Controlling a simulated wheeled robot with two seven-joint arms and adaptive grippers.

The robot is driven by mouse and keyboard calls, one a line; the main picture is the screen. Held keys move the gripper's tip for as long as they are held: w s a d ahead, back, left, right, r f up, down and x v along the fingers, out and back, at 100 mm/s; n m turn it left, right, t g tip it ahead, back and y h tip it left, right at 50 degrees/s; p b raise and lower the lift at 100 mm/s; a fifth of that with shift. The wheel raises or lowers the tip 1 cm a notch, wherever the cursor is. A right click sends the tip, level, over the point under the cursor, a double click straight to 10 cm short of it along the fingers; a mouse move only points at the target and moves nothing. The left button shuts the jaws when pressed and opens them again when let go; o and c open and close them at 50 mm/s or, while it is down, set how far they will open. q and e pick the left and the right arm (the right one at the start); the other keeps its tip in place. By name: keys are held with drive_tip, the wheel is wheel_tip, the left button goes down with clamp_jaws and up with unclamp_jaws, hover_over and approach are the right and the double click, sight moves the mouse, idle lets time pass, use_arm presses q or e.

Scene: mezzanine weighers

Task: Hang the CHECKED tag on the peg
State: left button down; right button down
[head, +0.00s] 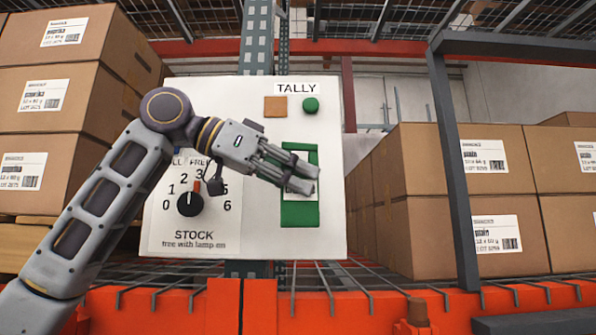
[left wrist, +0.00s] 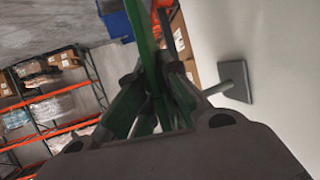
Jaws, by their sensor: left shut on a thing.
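My left gripper (head: 303,180) is in front of the right side of a white panel (head: 245,110). It is shut on a green tag (head: 300,214) with a pale middle; its wording is not readable. The tag hangs upright below the TALLY label, and the fingers cover part of it. In the left wrist view the green tag (left wrist: 148,45) shows nearly edge-on between the fingers (left wrist: 150,95). A grey peg with a square plate (left wrist: 237,80) stands out from the pale surface, right of the tag and apart from it. My right gripper is not in view.
The panel bears an orange-brown square (head: 275,107), a green disc (head: 310,105) and a black dial (head: 190,203) numbered around. Cartons are stacked at left (head: 60,100) and right (head: 470,225). An orange rail (head: 200,308) runs below, and a dark post (head: 455,170) stands at right.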

use_arm(q)
drive_tip(key=shift+w+a+f+n, duration=0.1)
drive_tip(key=shift+w+f+n, duration=0.2)
drive_tip(key=shift+w+f, duration=0.3)
drive_tip(key=s+b, duration=0.2)
drive_tip(key=s, duration=0.4)
drive_tip(key=shift+s, duration=0.4)
idle(1.0)
drive_tip(key=shift+r, duration=0.1)
